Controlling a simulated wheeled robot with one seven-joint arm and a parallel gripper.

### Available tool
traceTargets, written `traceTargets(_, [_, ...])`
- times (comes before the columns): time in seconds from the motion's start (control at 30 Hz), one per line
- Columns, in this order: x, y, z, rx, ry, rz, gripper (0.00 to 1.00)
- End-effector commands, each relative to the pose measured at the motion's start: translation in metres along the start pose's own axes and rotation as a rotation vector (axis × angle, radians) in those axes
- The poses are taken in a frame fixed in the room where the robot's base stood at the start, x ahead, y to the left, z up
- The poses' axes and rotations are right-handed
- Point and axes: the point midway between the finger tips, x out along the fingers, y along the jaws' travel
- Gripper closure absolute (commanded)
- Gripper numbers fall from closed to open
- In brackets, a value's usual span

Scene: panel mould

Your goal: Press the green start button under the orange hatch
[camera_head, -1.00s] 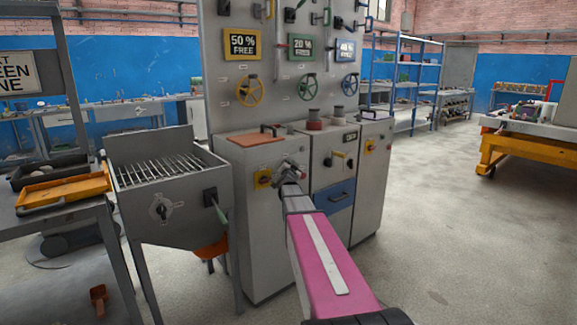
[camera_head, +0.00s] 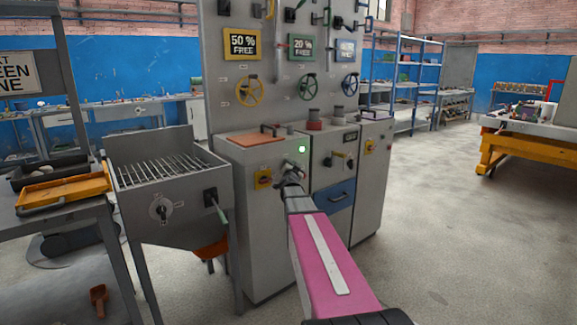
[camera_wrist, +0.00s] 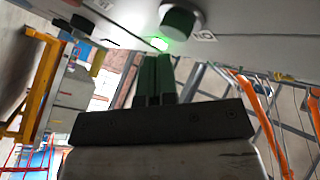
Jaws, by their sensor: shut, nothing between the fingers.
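The orange hatch (camera_head: 257,138) lies flat and closed on top of the left grey cabinet, with a dark handle on it. To its right, a small green light (camera_head: 302,149) glows at the cabinet's upper edge; in the wrist view the glow (camera_wrist: 159,43) is just beyond my fingertips. A round dark-green knob or button (camera_wrist: 179,22) in a grey collar sticks out beside the glow. I cannot tell which is the start button. My gripper (camera_wrist: 156,58) is shut and empty, close to the panel; I cannot tell if it touches. In the head view my gripper (camera_head: 291,180) is before the cabinet.
A yellow plate with a switch (camera_head: 263,180) is just left of my gripper. A blue drawer (camera_head: 341,196) is to its right. A grey bin with a rod grate (camera_head: 165,172) stands at the left. The floor at the right is open.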

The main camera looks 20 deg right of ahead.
Motion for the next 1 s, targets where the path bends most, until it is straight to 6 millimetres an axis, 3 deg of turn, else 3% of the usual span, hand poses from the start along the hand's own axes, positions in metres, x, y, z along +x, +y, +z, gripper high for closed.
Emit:
traceTargets(0.37, [-0.003,0.002,-0.002,0.000,0.000,0.000,1.00])
traceTargets(1.0, [-0.035,0.025,-0.025,0.000,-0.001,0.000,1.00])
